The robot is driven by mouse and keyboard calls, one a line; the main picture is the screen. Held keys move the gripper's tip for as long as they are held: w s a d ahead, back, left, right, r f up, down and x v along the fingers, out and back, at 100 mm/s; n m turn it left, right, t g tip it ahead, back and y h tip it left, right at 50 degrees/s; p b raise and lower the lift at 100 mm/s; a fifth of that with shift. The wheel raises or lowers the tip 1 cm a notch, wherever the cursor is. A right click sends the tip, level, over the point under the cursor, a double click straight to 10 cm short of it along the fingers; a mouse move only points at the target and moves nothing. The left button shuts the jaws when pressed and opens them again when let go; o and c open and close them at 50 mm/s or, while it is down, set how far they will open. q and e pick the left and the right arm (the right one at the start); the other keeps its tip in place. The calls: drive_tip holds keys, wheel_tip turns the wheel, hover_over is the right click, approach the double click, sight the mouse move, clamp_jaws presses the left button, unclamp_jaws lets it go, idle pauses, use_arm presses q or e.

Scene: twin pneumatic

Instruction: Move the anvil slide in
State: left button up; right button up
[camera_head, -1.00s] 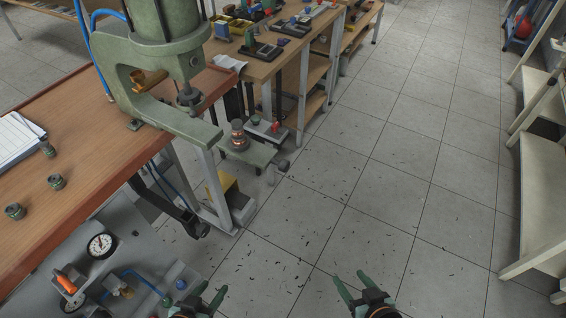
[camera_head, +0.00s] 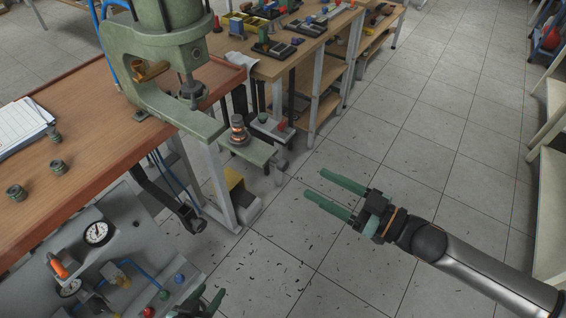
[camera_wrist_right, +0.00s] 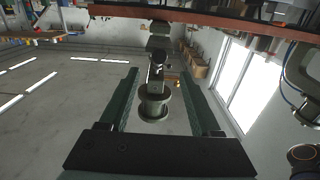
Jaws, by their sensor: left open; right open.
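The anvil slide (camera_head: 262,155) is a green plate sticking out from the green press (camera_head: 165,80), over the floor beyond the bench edge. A dark workpiece with a copper-coloured band (camera_head: 238,134) stands upright on it, and a dark knob (camera_head: 281,165) is at its outer end. My right gripper (camera_head: 314,183) is open and empty, right of the knob, its fingers pointing left toward it with a gap. In the right wrist view, a dark part with a round end (camera_wrist_right: 154,104) shows between the spread fingers, apart from them. My left gripper (camera_head: 205,297) is open at the bottom edge, partly cut off.
A wooden bench (camera_head: 85,110) carries the press and several small round parts. A grey control panel (camera_head: 120,240) with gauges and coloured buttons is at lower left. A second bench (camera_head: 280,60) stands behind. The tiled floor (camera_head: 400,140) on the right is open.

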sight(286, 167)
drive_tip(key=x, duration=1)
drive_tip(key=shift+w+a+p, duration=0.1)
drive_tip(key=shift+p, duration=0.3)
clamp_jaws()
idle(0.8)
